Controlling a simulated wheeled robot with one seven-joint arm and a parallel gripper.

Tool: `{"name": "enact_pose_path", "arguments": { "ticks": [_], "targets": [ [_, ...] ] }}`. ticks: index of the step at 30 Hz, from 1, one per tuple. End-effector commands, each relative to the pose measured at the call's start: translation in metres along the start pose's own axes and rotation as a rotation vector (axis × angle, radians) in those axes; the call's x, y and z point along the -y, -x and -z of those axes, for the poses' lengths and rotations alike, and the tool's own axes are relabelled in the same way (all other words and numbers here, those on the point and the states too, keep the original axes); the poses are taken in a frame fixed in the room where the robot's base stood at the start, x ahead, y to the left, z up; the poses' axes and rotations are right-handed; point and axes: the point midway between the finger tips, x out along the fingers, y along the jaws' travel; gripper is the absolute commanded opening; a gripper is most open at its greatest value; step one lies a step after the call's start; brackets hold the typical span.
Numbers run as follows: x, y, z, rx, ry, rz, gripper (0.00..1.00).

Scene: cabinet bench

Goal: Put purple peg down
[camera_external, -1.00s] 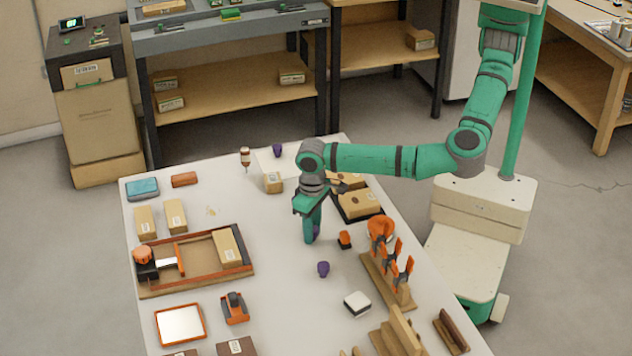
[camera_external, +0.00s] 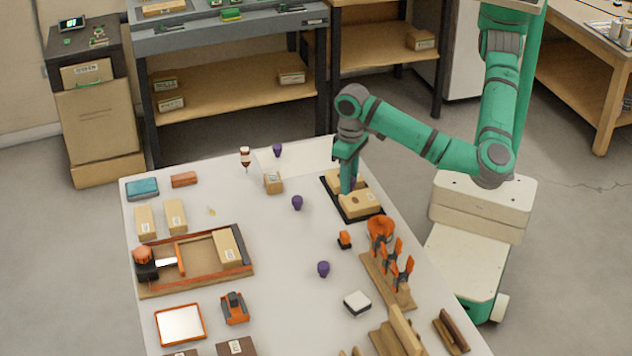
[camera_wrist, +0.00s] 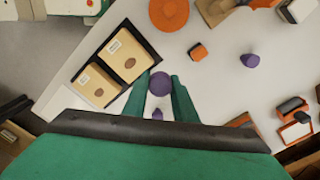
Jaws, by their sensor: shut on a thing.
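My gripper (camera_external: 347,186) is shut on a purple peg (camera_wrist: 160,83), whose round top shows between the fingertips in the wrist view. In the external view the fingers mostly hide it. The gripper points down by the black tray (camera_external: 378,213), which holds two tan blocks with dark round holes, the near block (camera_external: 359,202) and the far block (camera_external: 340,178). The exact height of the peg above them is hard to tell. Other purple pegs stand on the table: one in the middle (camera_external: 297,202), one nearer the front (camera_external: 323,268), one on a pale sheet at the back (camera_external: 278,150).
A small orange block (camera_external: 345,240), an orange funnel-like cup (camera_external: 381,229) and a rack of orange-handled tools (camera_external: 388,280) stand at the right. A small tan box (camera_external: 273,183) and a bottle (camera_external: 245,158) are at the back. The table's middle has free room.

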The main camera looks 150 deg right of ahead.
Motion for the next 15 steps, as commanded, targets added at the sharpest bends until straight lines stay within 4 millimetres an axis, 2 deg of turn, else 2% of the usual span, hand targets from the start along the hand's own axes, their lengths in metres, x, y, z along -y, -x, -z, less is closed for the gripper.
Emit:
{"name": "enact_pose_path", "arguments": {
  "ticks": [3, 10, 15],
  "targets": [
    [-0.011, 0.005, -0.005, -0.002, -0.001, -0.001, 0.04],
    [-0.017, 0.009, -0.009, 0.000, 0.000, 0.000, 0.04],
    [-0.029, 0.008, 0.003, 0.000, -0.009, -0.001, 0.04]
  ]
}}
